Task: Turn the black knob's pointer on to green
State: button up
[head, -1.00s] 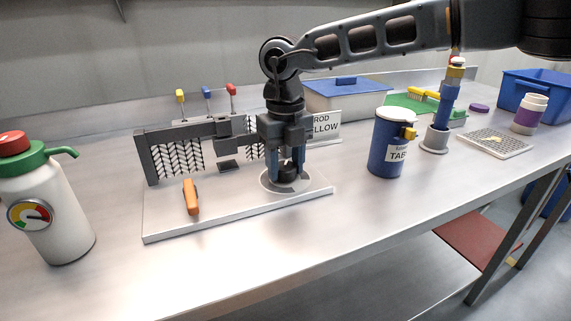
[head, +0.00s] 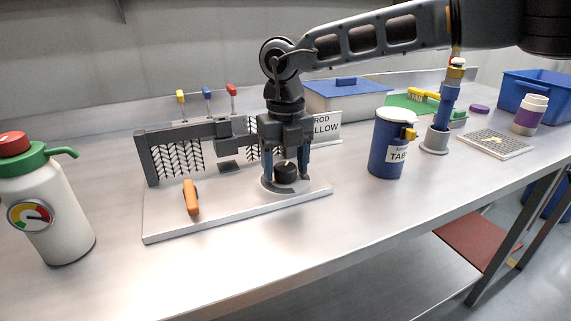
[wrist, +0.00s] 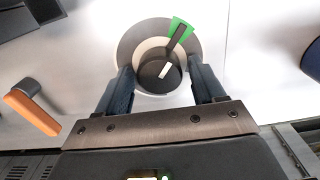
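The black knob (head: 286,172) stands on a round grey dial on the white base plate. In the wrist view the knob (wrist: 158,73) has a white mark on top. Its dark pointer (wrist: 179,38) points up and slightly right and lies over the green patch (wrist: 175,23), with green on both sides of it. My gripper (head: 286,177) is above the dial, pointing down. Its blue fingers are spread on either side of the knob with gaps between, and it holds nothing. In the wrist view my gripper (wrist: 162,84) also shows open around the knob's near side.
An orange-handled lever (head: 191,197) is left of the knob on the base plate (head: 240,218). A grey frame with dark chevrons (head: 174,160) stands behind. A blue lidded canister (head: 388,150) is to the right. A white bottle with a gauge (head: 58,225) is far left.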

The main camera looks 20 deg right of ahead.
aim_at(286, 167)
jog(key=shift+o, duration=0.3)
jog(key=shift+r, duration=0.1)
notch_tip(286, 167, up, 8)
jog(key=shift+f, duration=0.25)
dwell(0.5)
